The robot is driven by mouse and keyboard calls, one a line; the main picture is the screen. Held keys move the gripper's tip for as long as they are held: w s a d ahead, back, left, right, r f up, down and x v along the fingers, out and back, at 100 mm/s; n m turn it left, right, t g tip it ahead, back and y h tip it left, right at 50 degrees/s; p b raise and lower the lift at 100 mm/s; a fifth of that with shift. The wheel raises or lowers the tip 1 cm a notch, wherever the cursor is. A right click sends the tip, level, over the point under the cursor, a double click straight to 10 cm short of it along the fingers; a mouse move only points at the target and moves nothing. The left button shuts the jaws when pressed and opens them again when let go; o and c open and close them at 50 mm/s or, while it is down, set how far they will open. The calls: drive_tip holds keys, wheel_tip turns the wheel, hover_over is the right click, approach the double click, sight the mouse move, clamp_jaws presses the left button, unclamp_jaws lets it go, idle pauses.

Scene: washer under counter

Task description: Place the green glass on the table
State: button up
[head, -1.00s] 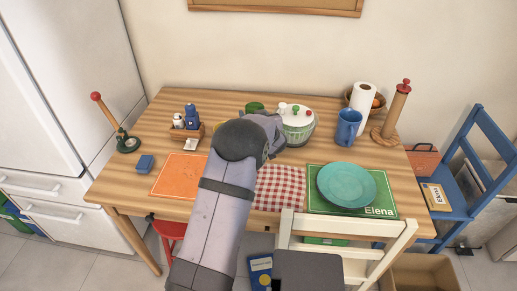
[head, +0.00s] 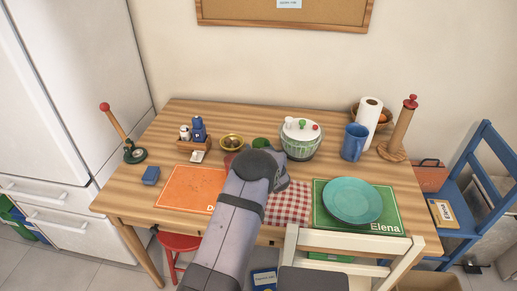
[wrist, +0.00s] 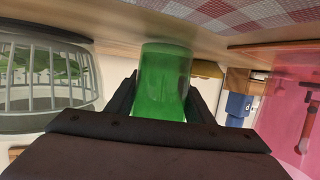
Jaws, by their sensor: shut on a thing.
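The green glass (wrist: 163,75) is between the two dark fingers of my gripper (wrist: 161,92) in the wrist view, which is shut on it. That view is upside down, with the table surface along the top. The glass's end is close to the wood; I cannot tell whether it touches. In the head view the green glass (head: 260,143) shows just beyond my wrist, which hides the fingers. The wooden table (head: 150,190) stands against the wall.
A lidded bowl (head: 300,142) stands just right of the glass, a brass bowl (head: 231,142) just left. A reddish item (head: 228,160) is partly hidden by my arm. A blue mug (head: 354,142) and teal plate (head: 352,200) are farther right. Bare wood shows at the back left.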

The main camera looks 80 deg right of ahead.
drive_tip(key=shift+f, duration=0.1)
drive_tip(key=shift+f, duration=0.1)
drive_tip(key=o, duration=1.3)
drive_tip(key=shift+r, duration=0.2)
drive_tip(key=b+v, duration=0.1)
drive_tip(key=v, duration=1.1)
drive_tip(key=shift+w, duration=0.1)
